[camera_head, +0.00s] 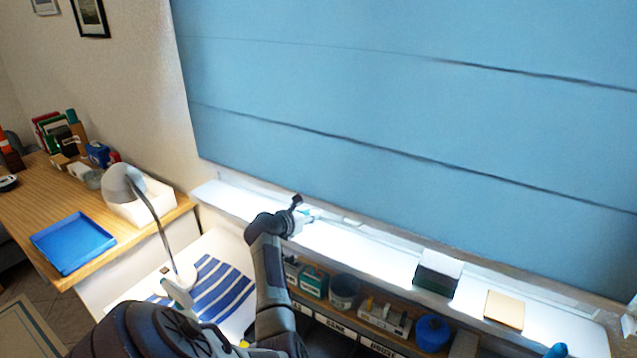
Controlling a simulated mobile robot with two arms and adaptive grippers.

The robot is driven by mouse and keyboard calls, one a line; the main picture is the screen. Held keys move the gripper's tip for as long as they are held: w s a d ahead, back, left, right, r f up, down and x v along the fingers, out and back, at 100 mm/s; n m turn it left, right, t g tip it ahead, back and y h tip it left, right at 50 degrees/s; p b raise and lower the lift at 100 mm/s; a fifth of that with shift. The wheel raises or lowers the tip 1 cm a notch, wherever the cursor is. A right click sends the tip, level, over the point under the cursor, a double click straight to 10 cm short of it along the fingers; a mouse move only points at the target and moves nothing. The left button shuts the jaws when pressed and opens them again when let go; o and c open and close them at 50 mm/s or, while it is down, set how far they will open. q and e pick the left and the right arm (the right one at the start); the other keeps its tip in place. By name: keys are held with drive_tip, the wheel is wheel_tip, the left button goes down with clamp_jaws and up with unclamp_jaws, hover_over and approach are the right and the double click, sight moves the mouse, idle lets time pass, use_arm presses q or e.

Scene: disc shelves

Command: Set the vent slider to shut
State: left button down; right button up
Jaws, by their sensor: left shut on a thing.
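My left gripper (301,214) reaches up to the window sill, just under the lower edge of the blue blind. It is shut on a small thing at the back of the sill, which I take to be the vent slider. The slider is mostly hidden by the fingers, and its setting cannot be made out. My right gripper is not in view.
A large blue blind (400,110) hangs over the window. On the bright sill (375,248) stand a dark box (437,278) and a tan block (504,310). A shelf below holds a blue pot (432,333). A desk lamp (122,184) stands left.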

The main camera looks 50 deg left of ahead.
use_arm(q)
drive_tip(key=shift+a+r, duration=0.1)
drive_tip(key=c, duration=1.4)
unclamp_jaws()
drive_tip(key=o, duration=0.4)
drive_tip(key=shift+a, duration=0.2)
drive_tip(key=shift+d, duration=0.1)
drive_tip(key=v, duration=1.2)
drive_tip(key=shift+s+f, duration=0.1)
drive_tip(key=shift+f, duration=0.2)
